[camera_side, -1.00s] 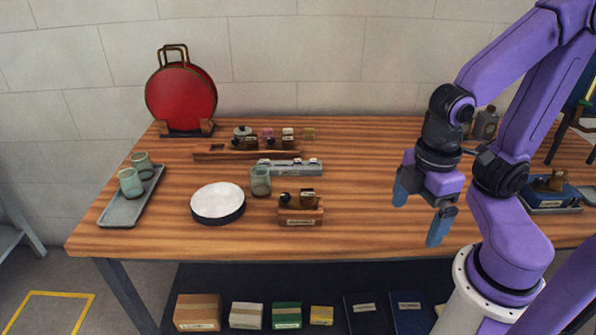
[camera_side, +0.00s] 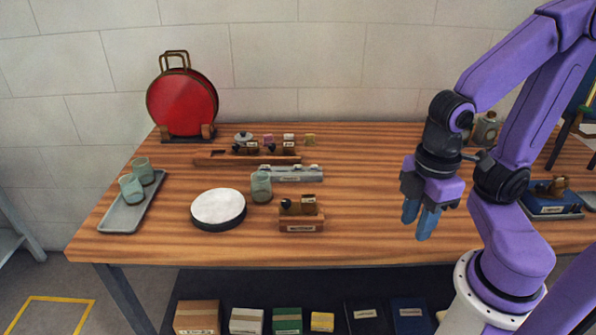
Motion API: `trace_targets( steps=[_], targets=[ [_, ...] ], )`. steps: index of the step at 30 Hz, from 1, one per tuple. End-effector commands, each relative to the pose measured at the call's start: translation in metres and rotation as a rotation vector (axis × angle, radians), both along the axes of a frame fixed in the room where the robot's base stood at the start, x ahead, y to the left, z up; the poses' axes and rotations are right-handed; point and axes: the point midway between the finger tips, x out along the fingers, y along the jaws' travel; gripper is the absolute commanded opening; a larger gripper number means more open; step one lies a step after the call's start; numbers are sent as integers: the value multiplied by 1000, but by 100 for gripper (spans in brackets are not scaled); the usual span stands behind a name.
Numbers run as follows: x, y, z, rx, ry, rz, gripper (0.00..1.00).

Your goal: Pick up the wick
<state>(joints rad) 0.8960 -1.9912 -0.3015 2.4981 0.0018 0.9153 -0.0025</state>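I cannot single out a wick by sight; several small pieces on the table are too small to name. A small labelled wooden holder (camera_side: 301,224) near the front carries a dark round piece (camera_side: 286,204) and a brown block (camera_side: 308,204). Behind it lie a grey labelled bar (camera_side: 290,174) with small pale pieces on top and a long wooden rack (camera_side: 225,160) with dark knobs and small labelled blocks. My gripper (camera_side: 418,224) hangs over the table to the right of the holder, pointing down. Its blue fingers are close together, with nothing visible between them.
A round white-topped disc (camera_side: 218,206) and a green cup (camera_side: 261,187) stand left of the holder. A grey tray (camera_side: 122,215) with two cups is at far left. A red round object (camera_side: 182,104) stands behind. The tabletop between holder and gripper is clear.

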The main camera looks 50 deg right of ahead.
Motion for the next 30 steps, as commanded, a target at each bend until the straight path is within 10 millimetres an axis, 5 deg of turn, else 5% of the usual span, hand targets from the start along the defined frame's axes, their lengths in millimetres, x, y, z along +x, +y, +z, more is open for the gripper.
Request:
trace_targets(
  steps=[5,17,23,30],
  targets=[
    [28,16,9,-1,-1,-25,34],
    [179,41,36,-15,2,-124,34],
    [259,22,40,-20,6,-173,34],
    [346,-31,36,-24,11,-233,34]
  ],
)
